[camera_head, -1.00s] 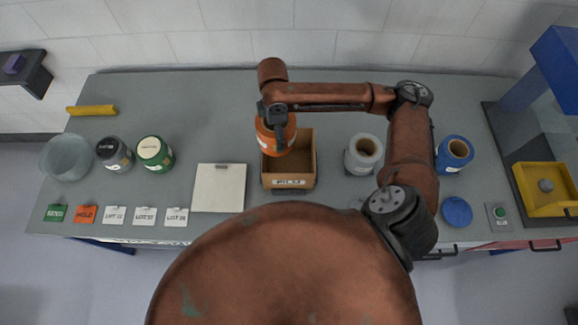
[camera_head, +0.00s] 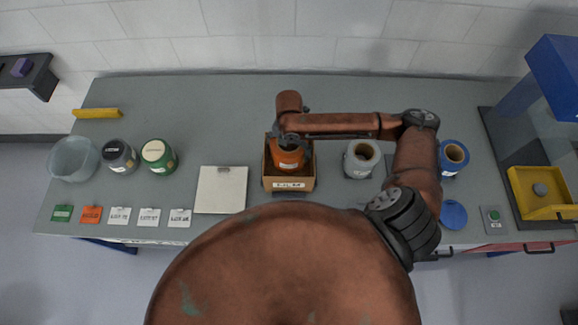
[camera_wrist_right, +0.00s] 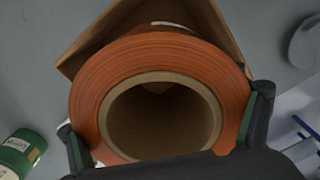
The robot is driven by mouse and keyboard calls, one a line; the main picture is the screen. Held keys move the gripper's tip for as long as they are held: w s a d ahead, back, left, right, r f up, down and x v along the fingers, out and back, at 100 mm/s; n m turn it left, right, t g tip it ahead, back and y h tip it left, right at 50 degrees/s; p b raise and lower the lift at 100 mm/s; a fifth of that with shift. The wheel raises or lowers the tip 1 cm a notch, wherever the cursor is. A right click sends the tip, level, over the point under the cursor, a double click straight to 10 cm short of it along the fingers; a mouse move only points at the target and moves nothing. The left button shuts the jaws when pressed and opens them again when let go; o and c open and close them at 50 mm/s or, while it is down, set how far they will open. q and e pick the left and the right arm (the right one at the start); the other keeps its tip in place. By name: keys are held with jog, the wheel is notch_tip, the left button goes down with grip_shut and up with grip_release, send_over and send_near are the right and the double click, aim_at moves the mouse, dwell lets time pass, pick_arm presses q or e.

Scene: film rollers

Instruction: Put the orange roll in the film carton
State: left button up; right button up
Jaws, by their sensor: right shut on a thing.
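The orange roll (camera_head: 288,159) is in my right gripper (camera_head: 291,138), inside the outline of the open film carton (camera_head: 289,184). In the right wrist view the orange roll (camera_wrist_right: 162,52) fills the middle, its hollow core facing the camera. The right gripper's fingers (camera_wrist_right: 166,125) are on either side of its rim. The carton's walls (camera_wrist_right: 222,25) show behind the roll there. Whether the roll touches the carton floor is hidden. My left gripper is not in view.
A grey-white roll (camera_head: 360,160) stands right of the carton and a blue roll (camera_head: 453,158) farther right. The table behind the carton is clear.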

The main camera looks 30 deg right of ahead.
notch_tip(320, 180, down, 12)
jog(key=shift+w+f, duration=0.1)
dwell(0.5)
jog(key=o, duration=1.6)
jog(key=shift+f, duration=0.2)
jog(key=o, duration=0.4)
notch_tip(320, 180, up, 12)
jog(key=shift+r, duration=0.15)
